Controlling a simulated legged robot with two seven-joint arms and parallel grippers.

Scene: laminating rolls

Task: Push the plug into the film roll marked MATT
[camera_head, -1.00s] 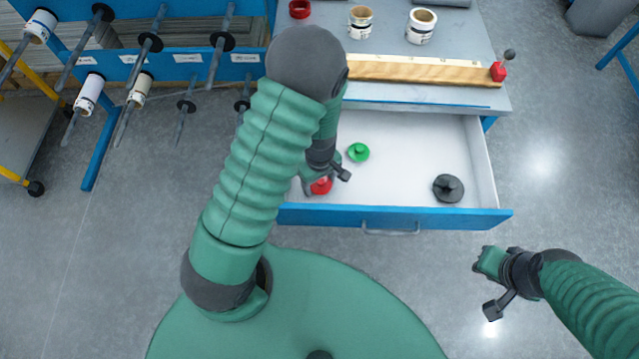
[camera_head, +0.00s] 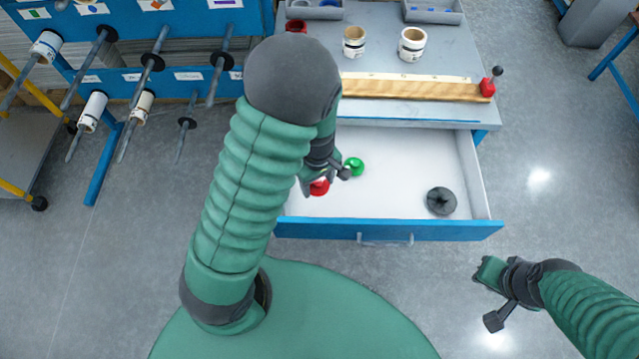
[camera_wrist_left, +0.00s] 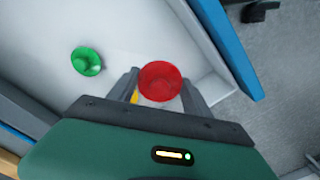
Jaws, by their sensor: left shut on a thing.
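My left gripper (camera_head: 308,187) is in the open drawer, shut on a red plug (camera_head: 319,187). In the left wrist view the red plug (camera_wrist_left: 160,82) sits between the two fingers (camera_wrist_left: 160,92), its round top facing the camera. I cannot tell how far it is above the drawer floor. Two white film rolls (camera_head: 354,41) (camera_head: 412,44) stand upright on the bench; their marks are too small to read. My right gripper (camera_head: 482,272) is out in front of the drawer at the right, and its jaw opening is unclear.
A wooden bar (camera_head: 415,89) with a red-ended knob lies along the bench front. More rolls hang on a blue rack (camera_head: 190,75) at the left.

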